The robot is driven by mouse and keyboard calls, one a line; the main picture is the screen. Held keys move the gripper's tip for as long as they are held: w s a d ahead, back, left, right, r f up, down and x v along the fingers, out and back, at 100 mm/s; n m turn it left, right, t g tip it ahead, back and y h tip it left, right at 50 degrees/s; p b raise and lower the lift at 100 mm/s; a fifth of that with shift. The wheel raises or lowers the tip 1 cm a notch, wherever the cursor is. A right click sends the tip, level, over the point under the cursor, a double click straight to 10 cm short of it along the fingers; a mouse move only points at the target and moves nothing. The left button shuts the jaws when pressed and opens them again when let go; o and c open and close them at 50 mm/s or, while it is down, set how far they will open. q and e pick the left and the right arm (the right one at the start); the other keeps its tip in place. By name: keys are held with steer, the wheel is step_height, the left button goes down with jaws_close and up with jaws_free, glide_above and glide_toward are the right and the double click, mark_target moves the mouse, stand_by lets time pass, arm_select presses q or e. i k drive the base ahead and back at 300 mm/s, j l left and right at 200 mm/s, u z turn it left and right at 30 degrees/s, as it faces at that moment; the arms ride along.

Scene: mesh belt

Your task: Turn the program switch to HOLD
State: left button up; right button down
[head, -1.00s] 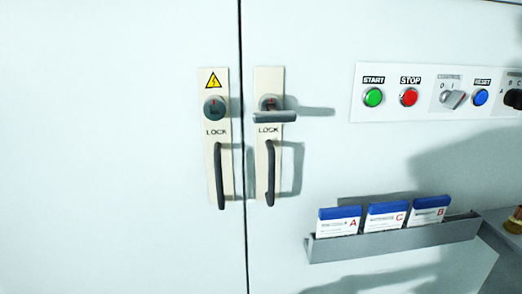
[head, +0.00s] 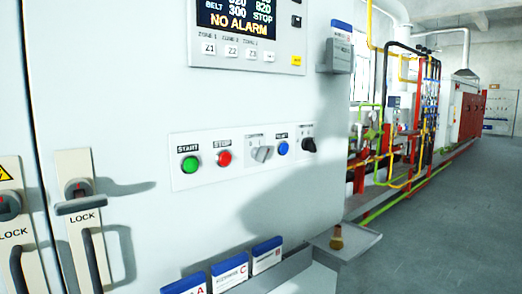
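A white switch plate (head: 205,175) is on the grey-white cabinet in the middle of the head view. At its right end is a black rotary knob (head: 308,145), which looks like the program switch. Its position marks are too small to read now, and I cannot tell where it points. Left of it are a blue button (head: 283,148), a grey selector (head: 263,154), a red STOP button (head: 224,158) and a green START button (head: 190,164). No HOLD label is readable. Neither of my grippers is in view.
A display (head: 236,22) above reads NO ALARM. Door handles (head: 93,260) project at the left. A card rack (head: 285,268) and a small shelf (head: 350,240) stick out below the switches. Open grey floor (head: 440,225) lies to the right, beside pipework (head: 400,130).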

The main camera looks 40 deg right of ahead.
mark_target(308, 144)
steer(key=k+l+z, duration=0.1)
steer(key=z, duration=1.25)
steer(key=i+l, duration=0.05)
steer(key=l, duration=0.05)
